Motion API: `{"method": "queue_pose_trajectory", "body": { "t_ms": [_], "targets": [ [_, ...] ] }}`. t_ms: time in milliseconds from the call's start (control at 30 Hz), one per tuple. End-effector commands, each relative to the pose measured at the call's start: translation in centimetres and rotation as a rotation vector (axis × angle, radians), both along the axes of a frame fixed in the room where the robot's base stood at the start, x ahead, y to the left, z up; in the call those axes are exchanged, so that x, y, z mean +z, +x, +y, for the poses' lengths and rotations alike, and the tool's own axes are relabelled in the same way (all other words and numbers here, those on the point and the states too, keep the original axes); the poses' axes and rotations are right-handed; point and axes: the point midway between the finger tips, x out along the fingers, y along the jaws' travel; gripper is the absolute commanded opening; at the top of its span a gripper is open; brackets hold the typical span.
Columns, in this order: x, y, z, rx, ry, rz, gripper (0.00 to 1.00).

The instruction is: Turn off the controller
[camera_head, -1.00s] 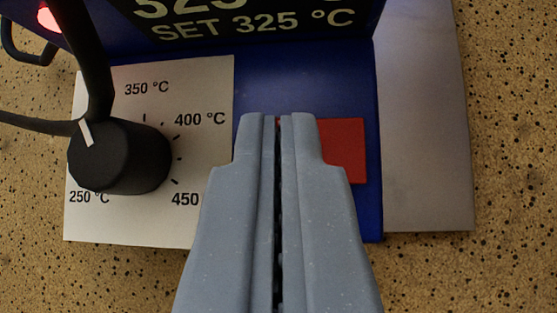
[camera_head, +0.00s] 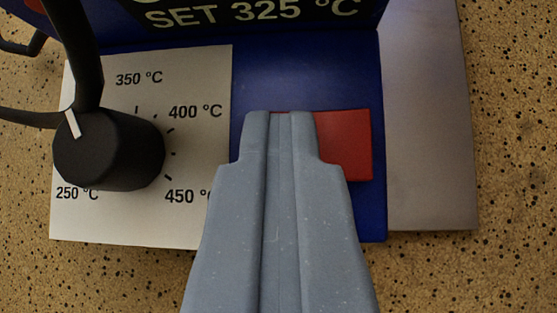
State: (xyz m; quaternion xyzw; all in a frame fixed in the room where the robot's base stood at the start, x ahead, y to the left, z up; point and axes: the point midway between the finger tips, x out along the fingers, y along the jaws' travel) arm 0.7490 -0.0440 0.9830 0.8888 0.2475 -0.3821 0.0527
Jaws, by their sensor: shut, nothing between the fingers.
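The blue controller (camera_head: 305,75) carries a dark display (camera_head: 265,12) reading "SET 325 °C", cut off by the top edge. A red square switch (camera_head: 346,143) sits on its right front. My gripper (camera_head: 279,114) is shut and empty, its tips over the left part of the switch and hiding it; I cannot tell whether they touch it. A small lamp (camera_head: 35,5) at the top left edge looks dull dark red.
A black knob (camera_head: 108,150) with a white mark sits on a white temperature scale (camera_head: 140,225) to the left. A black cable (camera_head: 78,55) hangs in front of it. A grey plate (camera_head: 430,130) lies right of the controller, on a speckled tabletop (camera_head: 515,150).

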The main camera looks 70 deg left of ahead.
Motion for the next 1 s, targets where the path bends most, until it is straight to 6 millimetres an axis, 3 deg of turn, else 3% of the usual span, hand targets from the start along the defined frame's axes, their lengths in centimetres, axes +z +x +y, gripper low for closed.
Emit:
{"method": "queue_pose_trajectory", "body": {
  "t_ms": [300,667,767,1000],
  "targets": [
    [0.1,0.6,-1.2,-0.003,-0.001,0.000,0.00],
    [0.4,0.6,-1.2,-0.002,-0.001,0.000,0.00],
    [1.0,0.7,-1.3,-0.002,-0.001,-0.001,0.00],
    [4.9,0.5,-2.0,-0.003,-0.002,-0.003,0.00]
  ]
}}
